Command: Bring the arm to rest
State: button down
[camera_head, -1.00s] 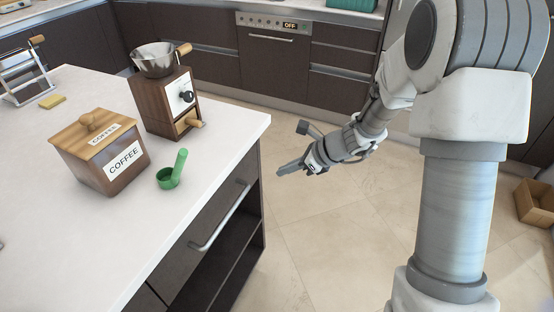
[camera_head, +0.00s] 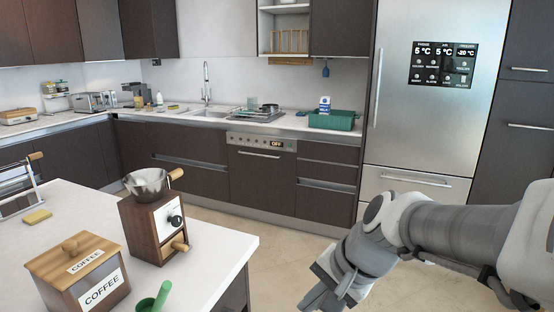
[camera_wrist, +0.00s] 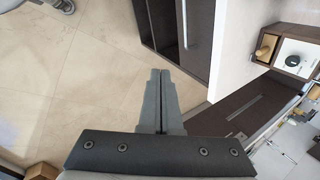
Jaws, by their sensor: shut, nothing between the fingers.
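My gripper (camera_head: 318,300) is at the bottom of the head view, to the right of the island counter and over the floor. The wrist view shows its two fingers (camera_wrist: 161,95) side by side and shut, with nothing between them. The arm comes in from the right edge of the head view, bent at the wrist. The fingers are apart from the counter and everything on it.
The island counter (camera_head: 215,250) holds a coffee grinder (camera_head: 148,228), a wooden coffee box (camera_head: 78,270) and a green scoop (camera_head: 155,298). A dishwasher (camera_head: 262,178) and a steel fridge (camera_head: 425,110) stand at the back. Floor (camera_head: 295,230) between them is clear.

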jog(key=s+d+r+n+t+h, duration=0.2)
jog(key=s+d+r+n+h, duration=0.2)
jog(key=s+d+n, duration=0.4)
notch_tip(320, 180, up, 13)
jog(key=s+p, duration=0.1)
jog(key=p, duration=1.1)
jog(key=shift+s+d+h+p, duration=0.2)
jog(key=shift+s+h+p, duration=0.1)
jog(key=shift+p, duration=0.1)
